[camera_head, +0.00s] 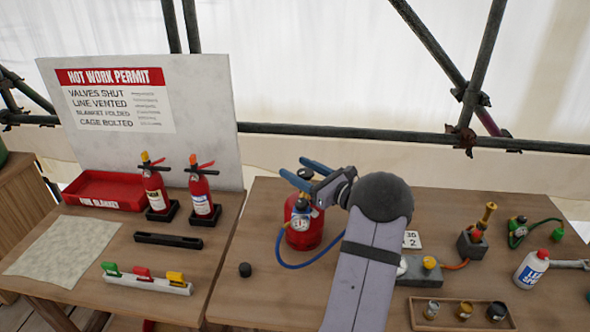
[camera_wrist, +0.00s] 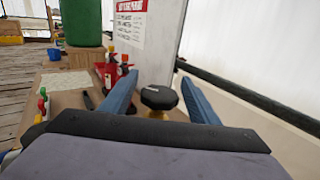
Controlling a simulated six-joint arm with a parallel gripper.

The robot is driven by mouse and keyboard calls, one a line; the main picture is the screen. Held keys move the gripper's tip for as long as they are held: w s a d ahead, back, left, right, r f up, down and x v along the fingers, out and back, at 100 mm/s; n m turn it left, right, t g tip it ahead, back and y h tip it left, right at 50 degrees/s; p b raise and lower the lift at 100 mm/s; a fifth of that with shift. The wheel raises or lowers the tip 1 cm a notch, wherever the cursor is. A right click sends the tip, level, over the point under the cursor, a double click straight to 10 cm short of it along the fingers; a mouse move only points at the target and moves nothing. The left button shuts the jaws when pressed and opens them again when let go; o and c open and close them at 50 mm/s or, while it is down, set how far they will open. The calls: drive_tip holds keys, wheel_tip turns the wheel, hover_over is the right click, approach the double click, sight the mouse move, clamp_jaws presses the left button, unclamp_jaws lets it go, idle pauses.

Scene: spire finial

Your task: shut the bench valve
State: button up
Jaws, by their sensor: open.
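A red gas bottle (camera_head: 304,236) with a round gauge (camera_head: 300,221) and a blue hose (camera_head: 305,264) stands on the right bench. My gripper (camera_head: 293,167) is over its top with blue fingers spread. In the wrist view a black faceted knob (camera_wrist: 158,97) with brass below it sits between my open fingers (camera_wrist: 159,77). It appears to be the bottle's valve knob. I cannot tell whether either finger touches it.
A grey block with a brass fitting (camera_head: 472,246), a white bottle (camera_head: 531,269) and a wooden tray (camera_head: 416,319) of small jars stand to the right. Two extinguishers (camera_head: 155,188) and a red tray (camera_head: 103,186) are on the left bench.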

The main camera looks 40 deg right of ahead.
sight(312, 177)
drive_tip(key=s, duration=0.1)
drive_tip(key=s+b, duration=0.1)
drive_tip(key=s, duration=0.3)
drive_tip(key=shift+s+d+b, duration=0.1)
drive_tip(key=shift+d+b, duration=0.2)
drive_tip(key=shift+d, duration=0.1)
drive_tip(key=shift+s, duration=0.25)
drive_tip(key=s, duration=0.5)
drive_tip(key=shift+w+a+r+p, duration=0.1)
drive_tip(key=shift+w+p, duration=0.4)
drive_tip(key=shift+w, duration=1.5)
drive_tip(key=shift+w+a+r+p, duration=0.1)
drive_tip(key=shift+w+p, duration=0.4)
drive_tip(key=shift+w, duration=1.45)
drive_tip(key=shift+c, duration=0.2)
drive_tip(key=c, duration=1)
